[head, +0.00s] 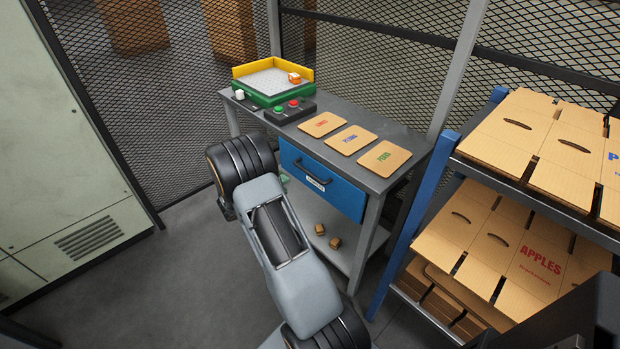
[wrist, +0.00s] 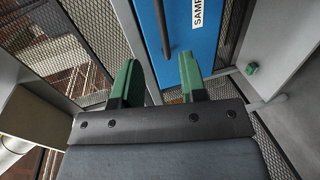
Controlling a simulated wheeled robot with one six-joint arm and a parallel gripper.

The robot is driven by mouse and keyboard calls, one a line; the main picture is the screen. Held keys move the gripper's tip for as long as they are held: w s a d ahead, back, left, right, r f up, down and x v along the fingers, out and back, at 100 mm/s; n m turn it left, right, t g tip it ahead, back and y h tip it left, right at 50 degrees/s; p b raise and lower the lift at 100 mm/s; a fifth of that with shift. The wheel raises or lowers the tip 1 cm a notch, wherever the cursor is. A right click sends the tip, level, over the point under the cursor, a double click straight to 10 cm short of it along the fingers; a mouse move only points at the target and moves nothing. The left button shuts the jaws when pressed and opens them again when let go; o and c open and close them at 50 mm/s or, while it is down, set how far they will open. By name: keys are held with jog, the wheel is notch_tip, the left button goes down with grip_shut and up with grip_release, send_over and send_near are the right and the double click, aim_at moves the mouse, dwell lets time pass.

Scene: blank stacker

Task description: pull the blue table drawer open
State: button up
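The blue table drawer (head: 347,197) sits under the grey table top and looks shut in the head view. Its dark bar handle (head: 312,172) runs across the front above a white label. In the wrist view the blue front (wrist: 181,14) fills the top middle, with the handle (wrist: 165,30) ahead, in line with the gap between my fingers. My gripper (wrist: 157,75) has two green fingers spread apart with nothing between them. It appears short of the handle, not touching it. In the head view my arm mostly hides the gripper.
The table top (head: 405,145) holds several cards, a button box (head: 291,111) and a green-yellow tray (head: 262,95). Small brown blocks (head: 335,243) lie on the lower shelf. A rack of cardboard (head: 480,225) stands close at right, a pale cabinet (head: 60,150) at left. Floor between is clear.

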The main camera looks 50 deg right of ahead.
aim_at(309, 174)
jog(key=x, duration=1.3)
jog(key=shift+d, duration=0.1)
grip_shut()
